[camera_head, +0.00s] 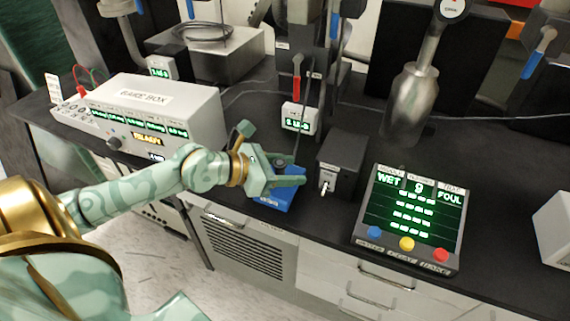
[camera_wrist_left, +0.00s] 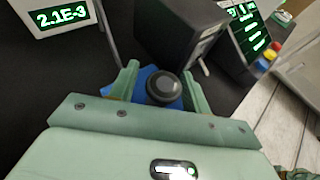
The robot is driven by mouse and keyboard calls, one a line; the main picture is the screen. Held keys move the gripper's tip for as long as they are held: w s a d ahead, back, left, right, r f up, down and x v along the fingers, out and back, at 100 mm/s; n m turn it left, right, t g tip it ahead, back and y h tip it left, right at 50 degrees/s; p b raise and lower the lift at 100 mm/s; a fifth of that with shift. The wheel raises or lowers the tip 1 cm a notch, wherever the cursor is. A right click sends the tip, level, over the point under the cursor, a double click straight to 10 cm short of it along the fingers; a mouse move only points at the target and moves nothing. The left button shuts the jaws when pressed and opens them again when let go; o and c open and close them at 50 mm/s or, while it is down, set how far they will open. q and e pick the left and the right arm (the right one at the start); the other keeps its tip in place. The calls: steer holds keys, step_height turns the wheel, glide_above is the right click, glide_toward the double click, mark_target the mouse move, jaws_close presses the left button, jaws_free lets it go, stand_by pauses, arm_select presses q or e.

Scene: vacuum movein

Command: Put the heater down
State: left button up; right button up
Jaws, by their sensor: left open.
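My left gripper (camera_head: 288,176) is over the bench near its front edge. In the left wrist view its two fingers (camera_wrist_left: 161,78) are open, one on each side of a dark round knob (camera_wrist_left: 164,88). The knob is over a blue block (camera_head: 275,201), which also shows in the left wrist view (camera_wrist_left: 144,77). The block sits at the front of the black bench top, partly hidden by the gripper. No readable label tells me which thing is the heater; the blue block may be it. I cannot tell whether a finger touches the knob. My right gripper is not in view.
A dark grey box (camera_head: 342,160) with a small lever stands just right of the gripper. Further right is a panel (camera_head: 411,216) with green readouts and coloured buttons. A white bake box (camera_head: 160,108) is left. A small meter (camera_head: 299,118) is behind. Drawers are below.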

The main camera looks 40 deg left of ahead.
arm_select(q)
steer(key=shift+s+a+r, duration=0.25)
steer(key=shift+s+r, duration=0.05)
steer(key=shift+s, duration=0.05)
steer(key=p+v, duration=0.4)
steer(key=v, duration=0.6)
steer(key=shift+d, duration=0.1)
steer(key=shift+s+a+r, duration=0.25)
steer(key=shift+s+a, duration=0.05)
steer(key=shift+s, duration=0.2)
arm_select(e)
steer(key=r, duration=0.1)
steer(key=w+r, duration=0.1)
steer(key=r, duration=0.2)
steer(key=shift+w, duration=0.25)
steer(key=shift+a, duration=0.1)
